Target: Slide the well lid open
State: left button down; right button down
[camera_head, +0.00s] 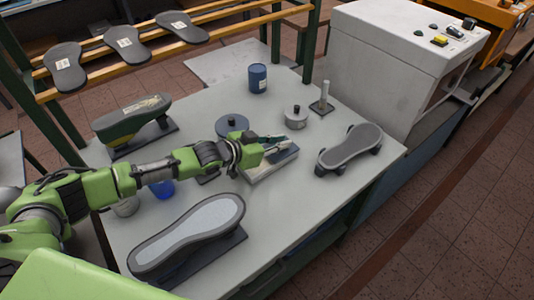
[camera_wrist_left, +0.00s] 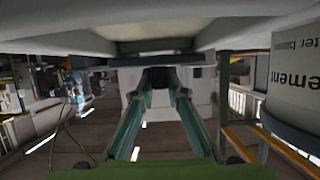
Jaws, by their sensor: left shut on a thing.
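The well is a low grey metal box (camera_head: 274,170) near the middle of the table in the head view. My left gripper (camera_head: 279,148) reaches over it from the left, with its fingertips at the top of the box. In the left wrist view the two teal fingers (camera_wrist_left: 158,85) converge on a small dark piece (camera_wrist_left: 158,74), beneath a grey bar. I take this piece to be part of the well lid, and the gripper is shut on it. The fingers and wrist hide much of the lid, so I cannot tell how far it is open. My right gripper is not in view.
On the grey table (camera_head: 320,205) stand a blue can (camera_head: 258,78), a metal pot (camera_head: 296,118), a dark round pot (camera_head: 231,123), a post (camera_head: 323,100), a sole on a stand (camera_head: 349,150), a large sole form (camera_head: 190,234) and a green last (camera_head: 130,117). The front right is clear.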

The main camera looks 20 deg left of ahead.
pick_arm(q)
jog(key=shift+r, duration=0.1)
jog(key=c, duration=2)
grip_release()
jog(key=shift+w, duration=0.1)
jog(key=shift+c, duration=0.2)
jog(key=shift+o, duration=0.3)
jog(key=shift+w+d, duration=0.1)
jog(key=shift+d, duration=0.05)
jog(key=v, duration=1.1)
jog(key=shift+s+a+r, duration=0.2)
jog(key=shift+s+a, duration=0.05)
jog(key=shift+s, duration=0.1)
